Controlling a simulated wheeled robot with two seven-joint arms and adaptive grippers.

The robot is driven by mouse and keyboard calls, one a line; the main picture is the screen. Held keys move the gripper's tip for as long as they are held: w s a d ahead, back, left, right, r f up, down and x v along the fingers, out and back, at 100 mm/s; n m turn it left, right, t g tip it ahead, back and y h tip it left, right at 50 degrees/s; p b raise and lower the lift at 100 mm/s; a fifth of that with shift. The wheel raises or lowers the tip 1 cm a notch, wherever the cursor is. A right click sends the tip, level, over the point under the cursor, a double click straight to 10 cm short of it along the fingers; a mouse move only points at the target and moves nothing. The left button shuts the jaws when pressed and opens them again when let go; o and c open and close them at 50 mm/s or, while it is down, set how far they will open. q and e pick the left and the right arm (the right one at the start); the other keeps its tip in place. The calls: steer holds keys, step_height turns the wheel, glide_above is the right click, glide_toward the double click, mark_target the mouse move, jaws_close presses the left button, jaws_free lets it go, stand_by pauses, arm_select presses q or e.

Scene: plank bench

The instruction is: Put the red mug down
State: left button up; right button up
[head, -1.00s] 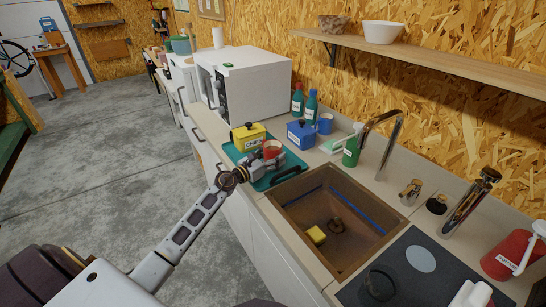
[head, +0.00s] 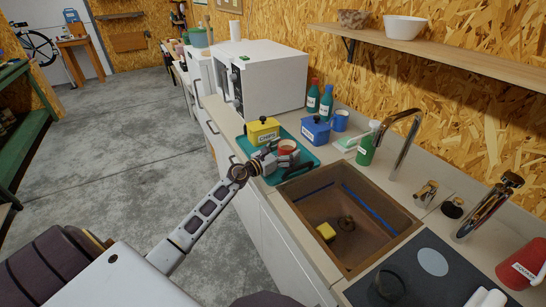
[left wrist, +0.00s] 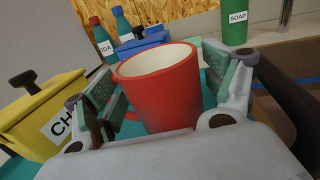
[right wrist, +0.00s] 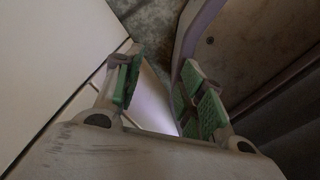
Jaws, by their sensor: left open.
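The red mug (head: 288,147) stands upright on the teal tray (head: 312,160) beside the sink. In the left wrist view the mug (left wrist: 160,90) fills the middle, its inside empty where it shows. My left gripper (head: 266,161) is at the near side of the mug. In the left wrist view its open fingers (left wrist: 168,78) lie on either side of the mug; whether they touch it cannot be told. The mug's base is hidden there by the gripper. My right gripper (right wrist: 158,95) shows only in the right wrist view, open and empty.
A yellow box (head: 263,131) stands left of the mug, close to my left gripper. A blue box (head: 315,131), a blue mug (head: 340,120) and a green soap bottle (head: 366,150) stand behind. The brown sink (head: 300,207) lies right of the tray.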

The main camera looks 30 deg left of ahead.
mark_target(280, 154)
arm_select(q)
steer(key=shift+s+d+f+p, duration=0.15)
steer(key=shift+f+p, duration=0.15)
steer(key=shift+p, duration=0.15)
steer(key=shift+s+a, duration=0.2)
steer(key=shift+s, duration=0.15)
steer(key=shift+s+a+r, duration=0.15)
steer(key=shift+s, duration=0.25)
steer(key=shift+s+a+r, duration=0.15)
steer(key=shift+s+a, duration=0.1)
steer(key=shift+s, duration=0.4)
steer(key=shift+b+v, duration=0.4)
steer(key=shift+v, duration=0.9)
steer(key=shift+s+a+r, duration=0.1)
steer(key=shift+s+a, duration=0.25)
steer(key=shift+s, duration=0.25)
steer(key=shift+b+v, duration=0.45)
steer(key=shift+v, duration=0.9)
steer(key=shift+s+a, duration=0.15)
steer(key=shift+s, duration=0.35)
steer(key=shift+s+a+r, duration=0.1)
steer(key=shift+s+a, duration=0.05)
steer(key=shift+s, duration=0.3)
arm_select(e)
steer(key=shift+s+d+f, duration=0.55)
steer(key=shift+s+d, duration=0.1)
steer(key=shift+a, duration=0.1)
